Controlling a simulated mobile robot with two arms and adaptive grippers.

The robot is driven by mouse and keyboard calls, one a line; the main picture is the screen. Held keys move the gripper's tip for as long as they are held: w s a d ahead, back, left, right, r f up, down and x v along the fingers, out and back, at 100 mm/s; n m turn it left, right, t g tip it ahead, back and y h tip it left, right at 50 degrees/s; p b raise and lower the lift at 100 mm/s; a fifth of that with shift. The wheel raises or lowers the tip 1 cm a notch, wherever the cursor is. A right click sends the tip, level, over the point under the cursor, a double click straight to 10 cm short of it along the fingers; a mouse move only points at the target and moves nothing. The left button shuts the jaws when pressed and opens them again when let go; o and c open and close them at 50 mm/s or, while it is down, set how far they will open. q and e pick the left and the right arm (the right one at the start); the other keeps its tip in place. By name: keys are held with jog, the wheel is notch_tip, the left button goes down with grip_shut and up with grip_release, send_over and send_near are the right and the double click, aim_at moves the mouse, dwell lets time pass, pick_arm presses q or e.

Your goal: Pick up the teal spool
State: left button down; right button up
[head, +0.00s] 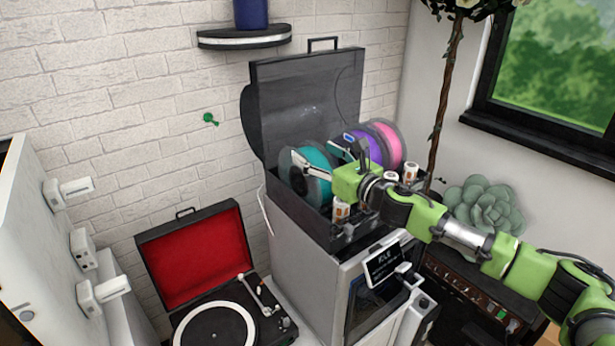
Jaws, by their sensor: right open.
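The teal spool (318,174) stands upright in the open top box of the grey printer (318,262), leftmost in a row of spools. My right gripper (318,154) is open, with its arm coming in from the right. One finger lies in front of the teal spool and the other reaches toward the gap beside the purple spool (374,149). The gripper hides part of the teal spool's right side. I cannot tell whether the fingers touch it. My left gripper is not in view.
A pink spool (386,135) stands beside the purple one. The box's dark lid (300,100) is raised behind the spools. A red-lined record player (195,262) is at lower left. A shelf (243,38) hangs above. A succulent (482,206) stands right.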

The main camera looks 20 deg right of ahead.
aim_at(307, 149)
jog(key=x, duration=0.2)
jog(key=f+p+x, duration=0.1)
jog(key=x, duration=0.1)
jog(key=shift+w, duration=0.4)
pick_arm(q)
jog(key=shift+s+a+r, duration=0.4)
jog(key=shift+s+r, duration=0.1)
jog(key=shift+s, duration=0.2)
pick_arm(e)
jog(key=c, duration=1.8)
jog(key=shift+r, duration=0.25)
grip_shut()
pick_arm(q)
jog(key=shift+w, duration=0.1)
